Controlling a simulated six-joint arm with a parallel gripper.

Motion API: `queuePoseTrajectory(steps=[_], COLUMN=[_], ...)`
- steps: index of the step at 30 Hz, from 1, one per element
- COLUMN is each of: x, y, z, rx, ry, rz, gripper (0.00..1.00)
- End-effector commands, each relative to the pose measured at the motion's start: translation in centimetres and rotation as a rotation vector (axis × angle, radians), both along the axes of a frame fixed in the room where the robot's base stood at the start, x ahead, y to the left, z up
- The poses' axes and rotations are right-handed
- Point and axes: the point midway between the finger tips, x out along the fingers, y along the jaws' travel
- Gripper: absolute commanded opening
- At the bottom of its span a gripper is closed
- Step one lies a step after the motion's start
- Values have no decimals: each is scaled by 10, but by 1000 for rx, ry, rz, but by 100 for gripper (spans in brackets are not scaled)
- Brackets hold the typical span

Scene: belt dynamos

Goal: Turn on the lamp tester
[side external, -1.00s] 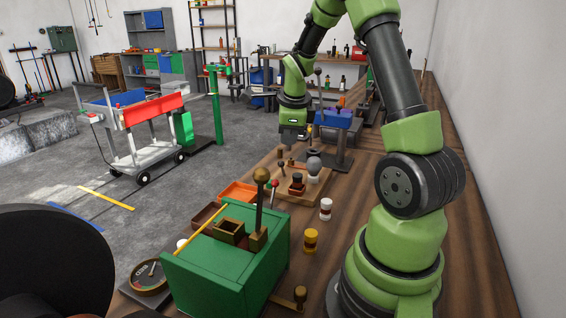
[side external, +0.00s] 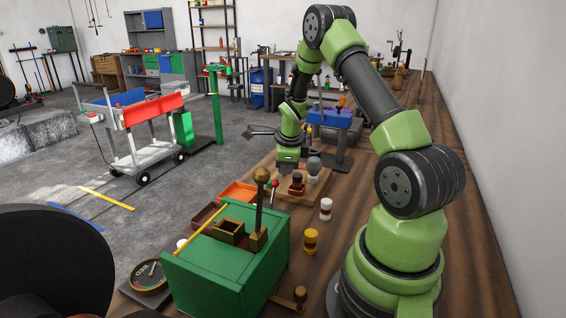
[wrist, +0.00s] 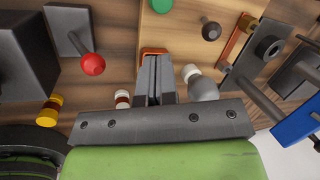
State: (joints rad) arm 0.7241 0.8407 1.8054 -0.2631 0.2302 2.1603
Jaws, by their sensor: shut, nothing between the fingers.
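A wooden board (side external: 283,193) on the bench carries a grey bulb-shaped piece (side external: 314,165) and a small dark knob on an orange base (side external: 297,184). I take this board for the lamp tester, but no label shows. It also shows in the wrist view (wrist: 180,33), with a green round piece (wrist: 161,5) and a dark knob (wrist: 211,30). My gripper (side external: 288,173) is shut and empty, pointing down close above the board. In the wrist view its fingers (wrist: 154,64) hide most of an orange-edged part. Whether they touch it cannot be told.
A red-ball lever (wrist: 92,64) stands beside the board. An orange tray (side external: 238,192) lies left.

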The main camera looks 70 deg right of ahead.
Motion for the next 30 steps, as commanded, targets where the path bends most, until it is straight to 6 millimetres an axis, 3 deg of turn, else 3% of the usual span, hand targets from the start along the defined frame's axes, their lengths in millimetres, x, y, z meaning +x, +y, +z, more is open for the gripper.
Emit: queuePoseTrajectory(steps=[11, 30], x=[21, 22], y=[-31, -35], z=[-9, -7], rx=[-1, -1], ry=[-1, 0], rz=[-1, 0], gripper=[0, 0])
